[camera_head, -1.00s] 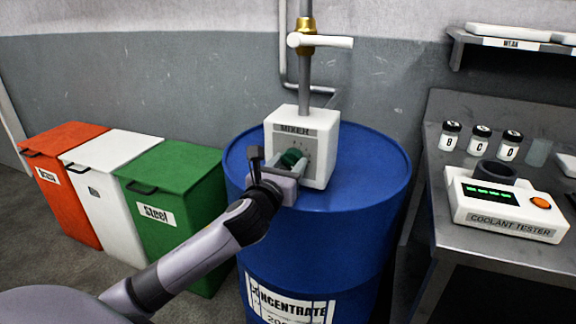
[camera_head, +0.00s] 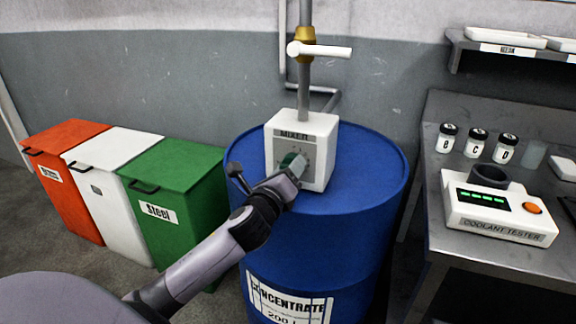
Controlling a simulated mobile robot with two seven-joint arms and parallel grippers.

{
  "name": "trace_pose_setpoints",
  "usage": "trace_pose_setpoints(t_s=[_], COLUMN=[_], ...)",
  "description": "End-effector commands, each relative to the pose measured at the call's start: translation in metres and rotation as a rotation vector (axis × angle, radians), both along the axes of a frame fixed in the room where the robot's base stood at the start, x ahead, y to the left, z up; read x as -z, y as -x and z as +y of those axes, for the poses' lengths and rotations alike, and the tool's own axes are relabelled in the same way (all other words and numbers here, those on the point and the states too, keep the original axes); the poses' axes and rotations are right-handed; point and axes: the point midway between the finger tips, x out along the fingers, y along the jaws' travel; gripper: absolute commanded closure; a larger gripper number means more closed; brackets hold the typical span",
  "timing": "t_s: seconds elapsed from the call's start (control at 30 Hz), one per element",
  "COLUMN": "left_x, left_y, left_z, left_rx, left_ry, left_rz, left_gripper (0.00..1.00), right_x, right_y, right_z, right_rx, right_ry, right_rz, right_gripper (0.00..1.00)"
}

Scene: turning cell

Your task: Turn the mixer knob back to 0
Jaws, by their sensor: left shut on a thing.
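The mixer (camera_head: 318,146) is a white box labelled MIXER on top of the blue concentrate drum (camera_head: 365,185). Its green knob (camera_head: 293,163) is on the front face, partly hidden by my gripper. My left gripper (camera_head: 291,172) reaches in from the lower left and is shut on the knob. The gripper is rolled at a slant. The scale around the knob is too small and too covered to read. My right gripper is not in view.
A pipe with a white-handled valve (camera_head: 318,50) rises above the mixer. Red, white and green (camera_head: 180,170) bins stand at the left. A bench at the right holds the coolant tester (camera_head: 495,212) and several small jars (camera_head: 475,143).

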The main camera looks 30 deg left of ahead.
Motion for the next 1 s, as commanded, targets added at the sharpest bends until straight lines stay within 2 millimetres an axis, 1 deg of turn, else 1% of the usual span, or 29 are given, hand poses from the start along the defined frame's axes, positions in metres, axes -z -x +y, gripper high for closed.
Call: trace_pose_setpoints(t_s=[0.3,1.0], left_x=[-0.001,-0.003], left_y=[0.000,0.000], left_z=[-0.001,-0.002], left_rx=[0.000,-0.001], left_ry=[0.299,0.946], left_rz=[-0.069,-0.226], left_gripper=[0.83,0.83], right_x=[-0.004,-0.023], right_y=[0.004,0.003], right_z=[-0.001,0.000], right_rx=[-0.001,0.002], right_ry=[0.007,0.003], right_rz=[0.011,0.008], right_gripper=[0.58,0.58])
